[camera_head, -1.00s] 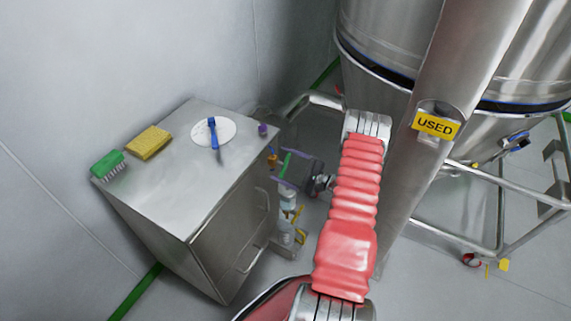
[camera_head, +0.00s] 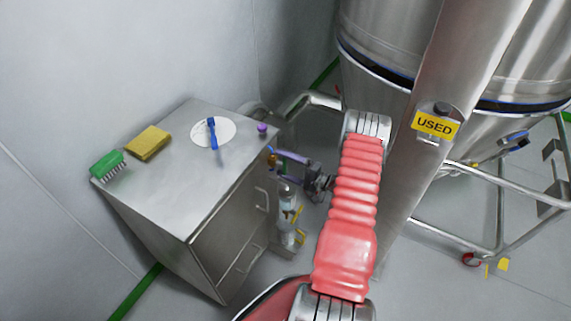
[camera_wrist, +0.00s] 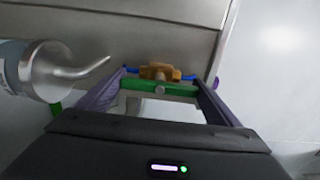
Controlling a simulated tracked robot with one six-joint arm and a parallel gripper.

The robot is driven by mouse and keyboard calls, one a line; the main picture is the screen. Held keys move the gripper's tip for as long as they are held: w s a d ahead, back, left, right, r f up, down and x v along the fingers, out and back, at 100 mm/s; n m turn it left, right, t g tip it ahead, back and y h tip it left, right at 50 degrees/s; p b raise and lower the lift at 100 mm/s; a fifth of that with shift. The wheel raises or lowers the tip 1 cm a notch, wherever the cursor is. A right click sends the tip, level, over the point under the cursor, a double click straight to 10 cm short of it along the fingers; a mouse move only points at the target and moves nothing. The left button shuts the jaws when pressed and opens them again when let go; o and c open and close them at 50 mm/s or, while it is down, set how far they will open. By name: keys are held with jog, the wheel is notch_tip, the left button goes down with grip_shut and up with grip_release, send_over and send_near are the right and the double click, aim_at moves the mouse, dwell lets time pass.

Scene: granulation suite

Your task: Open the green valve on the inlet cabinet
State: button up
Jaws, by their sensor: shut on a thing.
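The green valve handle (camera_wrist: 160,88) shows in the wrist view as a bar lying crosswise in front of a brass-coloured valve body (camera_wrist: 160,71). My gripper (camera_wrist: 158,84) has its two purple fingers at the bar's two ends, shut on it. In the head view my gripper (camera_head: 288,156) is at the right side of the steel cabinet (camera_head: 190,190), near its top edge. There the brass part (camera_head: 273,160) shows beside the fingers, and the green handle is hidden.
On the cabinet top are a green brush (camera_head: 107,164), a yellow sponge (camera_head: 148,143), a blue-handled tool (camera_head: 212,131) on a white disc and a purple knob (camera_head: 262,128). A steel vessel (camera_head: 400,60) and a yellow USED tag (camera_head: 435,125) are at right.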

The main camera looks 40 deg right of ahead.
jog(key=shift+a+f, duration=0.1)
dwell(0.3)
jog(key=o, duration=0.9)
jog(key=v, duration=1.3)
jog(key=shift+s, duration=0.4)
